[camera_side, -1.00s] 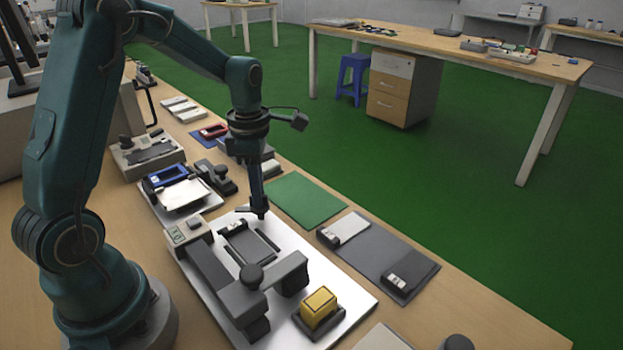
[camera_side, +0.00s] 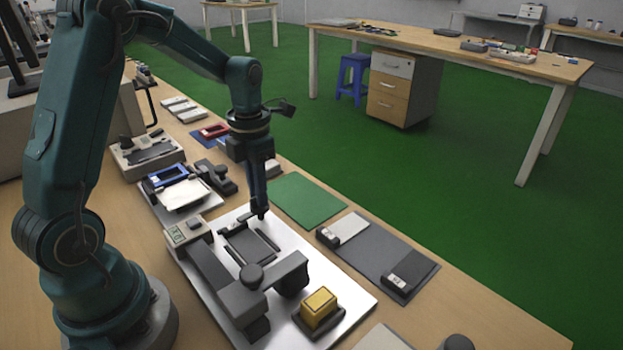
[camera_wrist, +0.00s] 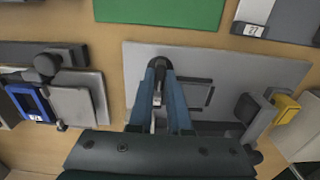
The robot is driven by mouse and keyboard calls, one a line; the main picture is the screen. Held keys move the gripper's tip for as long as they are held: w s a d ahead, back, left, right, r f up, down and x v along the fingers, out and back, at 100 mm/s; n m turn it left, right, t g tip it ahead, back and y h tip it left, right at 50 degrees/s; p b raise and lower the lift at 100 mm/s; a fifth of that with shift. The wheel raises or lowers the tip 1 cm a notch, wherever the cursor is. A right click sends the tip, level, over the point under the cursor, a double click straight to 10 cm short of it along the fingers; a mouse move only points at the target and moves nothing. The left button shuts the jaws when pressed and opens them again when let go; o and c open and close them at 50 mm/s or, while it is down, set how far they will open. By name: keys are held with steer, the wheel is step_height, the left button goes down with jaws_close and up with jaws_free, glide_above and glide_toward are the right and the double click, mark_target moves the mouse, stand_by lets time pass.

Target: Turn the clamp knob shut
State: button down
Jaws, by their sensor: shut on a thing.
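The clamp knob (camera_wrist: 157,63) is a dark round knob at the far edge of the metal test plate (camera_wrist: 225,68). My gripper (camera_wrist: 160,75) points down over it with its fingertips closed on it. In the side view my gripper (camera_side: 259,214) is low at the plate's far edge, and the fingers mostly hide the knob. A small clamp bar (camera_side: 236,223) lies beside the fingertips, next to the dark rectangular frame (camera_side: 250,245) on the plate (camera_side: 348,287).
A grey bridge with a round black knob (camera_side: 251,275) stands on the plate's near part. A yellow block (camera_side: 319,306) sits in a dark holder beside it. A green mat (camera_side: 306,200) and a grey mat (camera_side: 375,262) lie flat to the right. A blue-framed device (camera_side: 167,177) stands left.

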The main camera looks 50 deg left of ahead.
steer(key=c, duration=1)
jaws_free()
steer(key=shift+r, duration=2.25)
steer(key=shift+d, duration=0.1)
